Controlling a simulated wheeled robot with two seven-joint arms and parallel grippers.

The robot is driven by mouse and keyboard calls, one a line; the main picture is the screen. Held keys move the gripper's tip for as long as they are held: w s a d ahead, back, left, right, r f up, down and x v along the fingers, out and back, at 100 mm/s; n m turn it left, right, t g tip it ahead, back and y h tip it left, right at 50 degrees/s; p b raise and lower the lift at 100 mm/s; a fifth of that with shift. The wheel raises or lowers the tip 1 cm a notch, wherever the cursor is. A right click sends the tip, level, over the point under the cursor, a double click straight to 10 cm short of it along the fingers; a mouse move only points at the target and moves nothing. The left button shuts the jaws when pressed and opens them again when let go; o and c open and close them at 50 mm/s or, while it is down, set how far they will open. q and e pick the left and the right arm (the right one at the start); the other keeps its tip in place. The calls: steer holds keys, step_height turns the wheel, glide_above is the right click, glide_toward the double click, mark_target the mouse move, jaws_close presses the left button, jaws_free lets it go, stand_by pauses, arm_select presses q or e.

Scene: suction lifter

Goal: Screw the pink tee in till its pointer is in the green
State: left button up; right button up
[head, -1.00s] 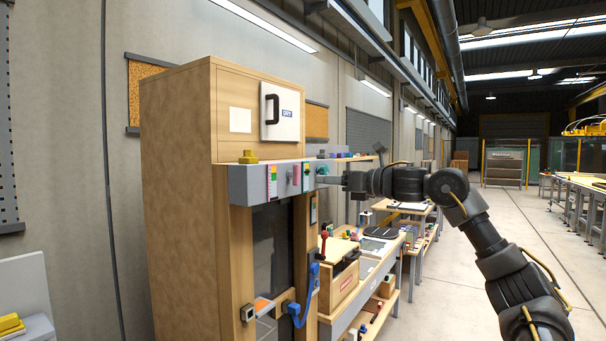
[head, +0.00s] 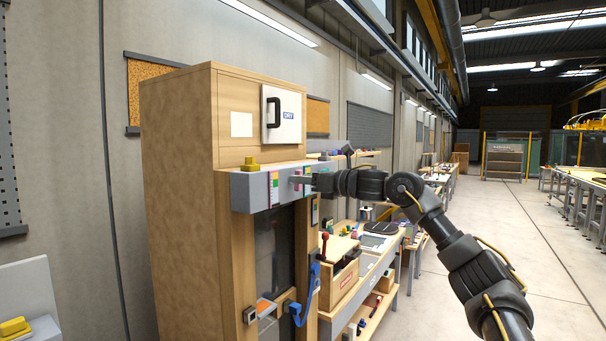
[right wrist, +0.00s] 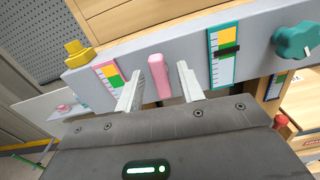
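The pink tee (right wrist: 159,77) stands out from the grey rail and shows upright between the two fingers of my right gripper (right wrist: 160,84) in the right wrist view. The fingers are open, with a gap on each side of the tee. In the head view my right gripper (head: 303,181) is at the rail front, largely hiding the tee. The pink-edged scale (right wrist: 108,76), with yellow and green bands, is left of the tee; it also shows in the head view (head: 273,188). I cannot make out its pointer. My left gripper is not in view.
A teal-edged scale (right wrist: 222,57) with a dark pointer and a teal knob (right wrist: 295,41) are right of the tee on the grey rail (head: 245,190). A yellow knob (right wrist: 76,50) sits at the left end. A blue handle (head: 307,297) hangs lower on the wooden cabinet (head: 180,180).

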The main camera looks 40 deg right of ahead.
steer(key=shift+w, duration=0.25)
steer(key=shift+a, duration=0.1)
jaws_close()
steer(key=shift+m, duration=0.4)
